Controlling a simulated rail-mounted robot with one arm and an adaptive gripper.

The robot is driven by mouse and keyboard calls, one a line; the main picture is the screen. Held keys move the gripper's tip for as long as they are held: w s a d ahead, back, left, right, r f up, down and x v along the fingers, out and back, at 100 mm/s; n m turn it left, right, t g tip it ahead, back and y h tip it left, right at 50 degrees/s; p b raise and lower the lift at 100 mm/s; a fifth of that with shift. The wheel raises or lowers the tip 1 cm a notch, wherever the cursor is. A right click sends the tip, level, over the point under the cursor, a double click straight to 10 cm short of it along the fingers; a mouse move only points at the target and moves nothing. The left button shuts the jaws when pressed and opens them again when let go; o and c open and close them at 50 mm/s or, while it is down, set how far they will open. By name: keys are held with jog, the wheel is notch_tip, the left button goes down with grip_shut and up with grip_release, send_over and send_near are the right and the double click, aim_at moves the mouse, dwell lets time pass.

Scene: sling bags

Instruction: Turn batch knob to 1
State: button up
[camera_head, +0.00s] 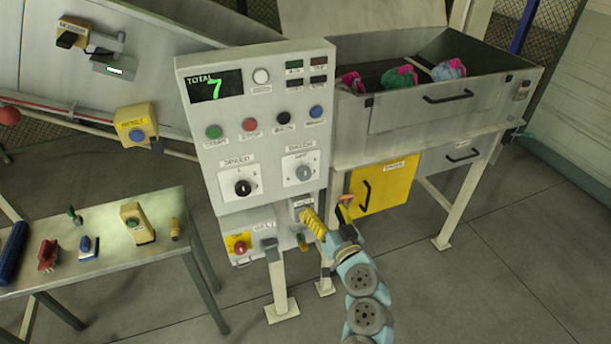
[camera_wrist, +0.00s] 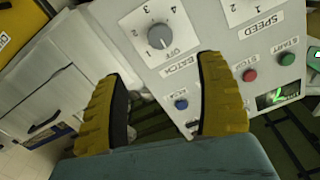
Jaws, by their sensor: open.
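The batch knob (camera_head: 304,173) is a grey round knob on a white dial plate, at the lower right of the grey control panel (camera_head: 322,120). In the wrist view the knob (camera_wrist: 158,36) shows tilted, with OFF and numbers around it. A pale mark on it seems to face the OFF side, but it is small. My gripper (camera_head: 309,215) is below the knob in the head view. In the wrist view its yellow fingers (camera_wrist: 160,75) are spread apart and empty, with the knob beyond their tips and not touched.
The black speed knob (camera_head: 243,187) is left of the batch knob. Several coloured buttons and a display (camera_head: 215,86) reading 7 are above. A yellow drawer (camera_head: 385,188) is to the right, under a bin with sling bags (camera_head: 399,76). A side table (camera_head: 110,225) stands left.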

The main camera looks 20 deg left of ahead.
aim_at(305, 177)
jog(key=shift+x, duration=7.45)
jog(key=c, duration=1.2)
